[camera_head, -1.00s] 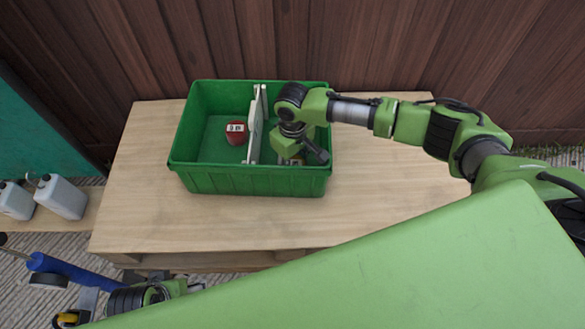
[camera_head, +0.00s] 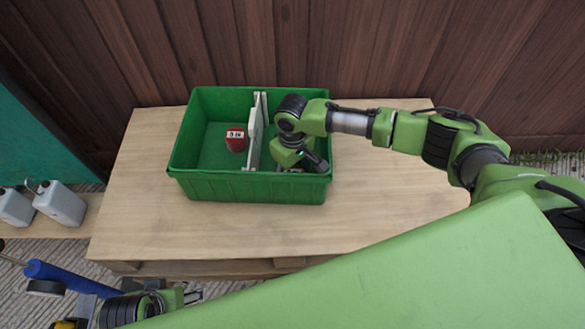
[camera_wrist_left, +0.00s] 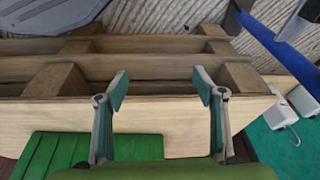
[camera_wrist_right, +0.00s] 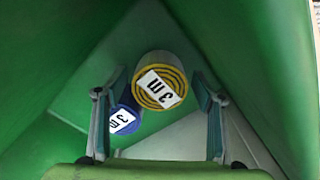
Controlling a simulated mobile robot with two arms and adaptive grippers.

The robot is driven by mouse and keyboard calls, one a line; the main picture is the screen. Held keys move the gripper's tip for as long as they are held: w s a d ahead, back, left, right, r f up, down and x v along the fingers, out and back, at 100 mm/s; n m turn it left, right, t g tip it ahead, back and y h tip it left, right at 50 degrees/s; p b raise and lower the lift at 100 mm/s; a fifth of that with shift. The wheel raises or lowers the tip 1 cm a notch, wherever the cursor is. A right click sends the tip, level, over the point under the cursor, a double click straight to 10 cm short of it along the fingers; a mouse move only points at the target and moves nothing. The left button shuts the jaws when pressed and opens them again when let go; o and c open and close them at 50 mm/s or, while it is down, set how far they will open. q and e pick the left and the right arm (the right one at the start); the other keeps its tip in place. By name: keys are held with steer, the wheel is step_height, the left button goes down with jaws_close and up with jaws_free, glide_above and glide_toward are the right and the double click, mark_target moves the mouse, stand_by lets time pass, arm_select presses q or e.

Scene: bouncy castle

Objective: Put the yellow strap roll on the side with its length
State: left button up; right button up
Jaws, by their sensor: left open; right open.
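The yellow strap roll (camera_wrist_right: 176,68) stands in the right compartment of the green crate, with a white label reading "3 m", in the right wrist view. My right gripper (camera_wrist_right: 159,88) is open, its fingers on either side of the roll in the picture; I cannot tell whether they touch it. In the head view my right gripper (camera_head: 310,163) reaches down into this compartment and hides most of the rolls. A red roll (camera_head: 236,144) with a white label stands in the left compartment. My left gripper (camera_wrist_left: 162,88) is open and empty.
The green crate (camera_head: 250,188) stands on a wooden pallet table (camera_head: 385,210); a pale divider (camera_head: 254,135) splits it. The table's right side is clear. White canisters (camera_head: 60,203) and a blue tube (camera_head: 70,277) are at the left. A wooden wall stands behind.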

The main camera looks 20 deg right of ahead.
steer(key=shift+r, duration=0.4)
arm_select(q)
step_height(320, 180, down, 12)
steer(key=s+p, duration=0.1)
steer(key=p, duration=0.2)
steer(key=shift+s+g, duration=0.15)
steer(key=shift+g, duration=0.15)
arm_select(e)
step_height(320, 180, up, 11)
steer(key=shift+r, duration=0.15)
